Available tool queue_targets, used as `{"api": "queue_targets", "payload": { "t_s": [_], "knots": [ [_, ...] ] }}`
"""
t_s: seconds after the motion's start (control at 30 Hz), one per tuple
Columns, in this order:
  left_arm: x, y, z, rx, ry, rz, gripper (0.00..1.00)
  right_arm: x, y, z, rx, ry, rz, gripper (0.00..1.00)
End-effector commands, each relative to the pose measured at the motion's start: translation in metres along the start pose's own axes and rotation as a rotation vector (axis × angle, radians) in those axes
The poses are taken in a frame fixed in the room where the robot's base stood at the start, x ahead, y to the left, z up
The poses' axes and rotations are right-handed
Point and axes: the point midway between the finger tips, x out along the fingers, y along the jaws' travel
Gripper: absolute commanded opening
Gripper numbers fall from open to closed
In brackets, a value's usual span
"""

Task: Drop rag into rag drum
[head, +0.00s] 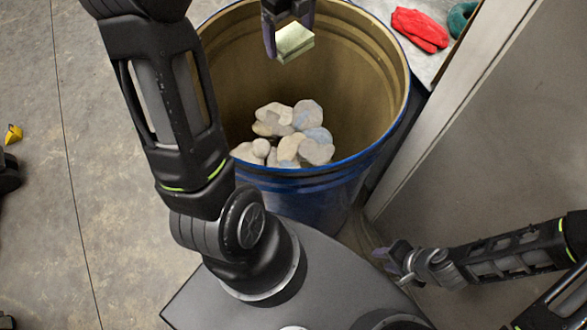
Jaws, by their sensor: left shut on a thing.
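My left gripper (290,30) is at the top of the head view, above the open mouth of the drum. It is shut on a small pale yellow-green rag (295,42). The rag drum (345,190) is blue outside with a tan inside, and stands upright. Several crumpled whitish and bluish rags (288,135) lie inside it. My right gripper (393,258) is low at the right, outside the drum; its fingers are too small and turned to tell whether they are open.
A grey panel (480,110) stands close to the drum's right. Red gloves (420,28) and a green item (461,18) lie on a pale surface at the top right. A small yellow object (13,134) is at the far left. The concrete floor at the left is mostly clear.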

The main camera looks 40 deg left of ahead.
Motion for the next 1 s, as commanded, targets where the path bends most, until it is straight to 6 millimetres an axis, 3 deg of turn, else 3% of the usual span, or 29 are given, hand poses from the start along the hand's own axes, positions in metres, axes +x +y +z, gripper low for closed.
{"api": "queue_targets", "payload": {
  "t_s": [0.13,0.57,1.0],
  "knots": [
    [-0.013,0.006,0.006,0.089,0.002,-0.002,0.49,-0.003,-0.001,0.0,0.001,-0.001,0.001,0.36],
    [-0.013,0.007,0.007,0.108,0.002,-0.002,0.49,-0.001,0.0,0.0,0.0,-0.001,0.001,0.36],
    [0.029,0.007,0.007,0.107,0.003,0.0,0.49,0.029,0.008,-0.004,-0.006,0.008,-0.009,0.36]
  ]
}}
